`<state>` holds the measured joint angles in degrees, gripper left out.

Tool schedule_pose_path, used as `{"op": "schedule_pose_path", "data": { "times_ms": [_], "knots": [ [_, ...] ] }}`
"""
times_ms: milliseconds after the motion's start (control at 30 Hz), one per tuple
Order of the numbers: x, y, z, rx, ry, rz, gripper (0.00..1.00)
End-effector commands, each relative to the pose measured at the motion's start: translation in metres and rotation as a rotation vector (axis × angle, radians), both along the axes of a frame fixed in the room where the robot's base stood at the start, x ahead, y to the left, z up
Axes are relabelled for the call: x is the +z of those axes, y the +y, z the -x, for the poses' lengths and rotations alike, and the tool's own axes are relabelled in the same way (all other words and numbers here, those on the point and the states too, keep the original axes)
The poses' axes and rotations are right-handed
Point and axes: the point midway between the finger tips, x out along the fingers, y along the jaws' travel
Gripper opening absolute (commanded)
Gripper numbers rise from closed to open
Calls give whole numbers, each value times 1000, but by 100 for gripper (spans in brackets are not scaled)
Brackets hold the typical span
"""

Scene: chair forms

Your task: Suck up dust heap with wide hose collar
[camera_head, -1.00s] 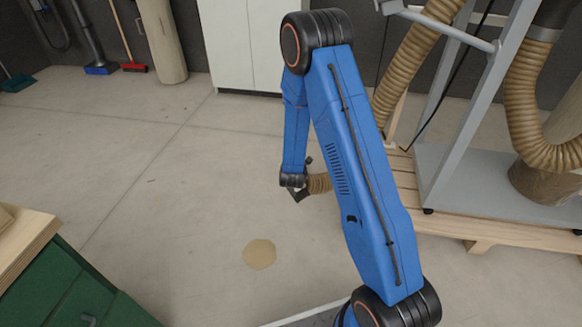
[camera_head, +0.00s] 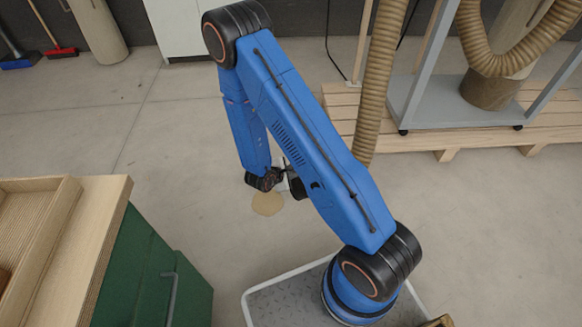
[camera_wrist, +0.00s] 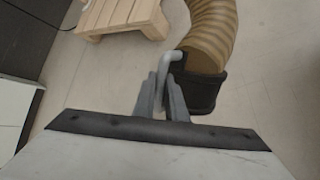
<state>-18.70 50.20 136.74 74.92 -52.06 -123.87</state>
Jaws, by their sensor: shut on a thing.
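The dust heap (camera_head: 267,204) is a flat, tan, roundish patch on the grey floor, just below my gripper in the head view. My gripper (camera_head: 280,174) is partly hidden by my own arm. In the wrist view my gripper (camera_wrist: 165,98) is shut on a bent grey handle at the side of the black hose collar (camera_wrist: 207,88). The collar sits on the end of a ribbed tan hose (camera_wrist: 212,35). The collar also shows as a dark shape in the head view (camera_head: 297,187). The dust heap does not show in the wrist view, and the gap between collar and floor is unclear.
A green cabinet (camera_head: 140,270) with a wooden top stands at the front left. A wooden pallet (camera_head: 440,140) bears a grey wheeled frame (camera_head: 405,105) at the back right. The hose (camera_head: 376,80) hangs beside that frame. The floor left of the heap is clear.

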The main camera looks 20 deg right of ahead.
Motion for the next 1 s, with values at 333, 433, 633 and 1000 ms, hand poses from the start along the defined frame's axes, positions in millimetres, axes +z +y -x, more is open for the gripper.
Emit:
{"op": "schedule_pose_path", "data": {
  "times_ms": [333, 433, 633, 1000],
  "knots": [
    [-12, 8, -4, -5, 0, 2, 0],
    [-19, 13, -6, -5, 1, 1, 0],
    [-30, 22, -12, -3, 1, 1, 0],
    [-52, 37, -22, -3, 1, 1, 0]
  ]
}}
